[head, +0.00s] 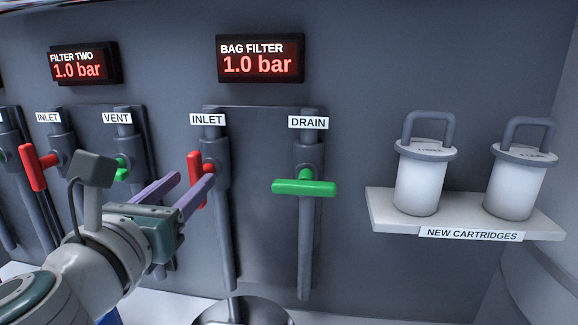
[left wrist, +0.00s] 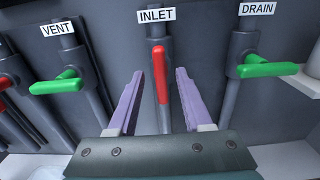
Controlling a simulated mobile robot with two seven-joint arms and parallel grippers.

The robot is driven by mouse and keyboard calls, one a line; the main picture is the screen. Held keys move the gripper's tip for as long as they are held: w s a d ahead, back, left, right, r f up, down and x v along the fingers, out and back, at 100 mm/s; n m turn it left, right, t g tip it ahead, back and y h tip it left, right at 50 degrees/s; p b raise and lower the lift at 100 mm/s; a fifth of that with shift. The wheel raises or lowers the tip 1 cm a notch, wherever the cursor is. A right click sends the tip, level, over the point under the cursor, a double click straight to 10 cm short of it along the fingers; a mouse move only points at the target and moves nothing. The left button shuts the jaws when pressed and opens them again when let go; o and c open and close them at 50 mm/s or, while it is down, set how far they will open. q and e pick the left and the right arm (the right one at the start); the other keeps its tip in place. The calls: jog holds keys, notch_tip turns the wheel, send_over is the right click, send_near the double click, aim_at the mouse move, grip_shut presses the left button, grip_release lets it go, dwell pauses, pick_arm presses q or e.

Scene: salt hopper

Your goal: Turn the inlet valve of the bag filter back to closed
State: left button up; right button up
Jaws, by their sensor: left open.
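The bag filter's inlet valve has a red handle (head: 194,164) that stands roughly upright, along its pipe, under the INLET label (head: 208,119). The red handle (left wrist: 159,72) is also upright in the left wrist view. My left gripper (head: 193,179) is open, with its two purple fingers pointing at the panel. In the left wrist view its fingers (left wrist: 160,84) lie one on each side of the handle, with a gap visible on both sides. The bag filter display (head: 260,59) reads 1.0 bar. My right gripper is not in view.
The green drain handle (head: 304,188) lies crosswise to the right. Filter two's red inlet handle (head: 34,166) and green vent handle (head: 122,168) are to the left. A shelf (head: 385,222) with two white cartridges stands at the right.

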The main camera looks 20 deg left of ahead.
aim_at(193, 178)
pick_arm(q)
jog(key=shift+x, duration=1.8)
grip_shut()
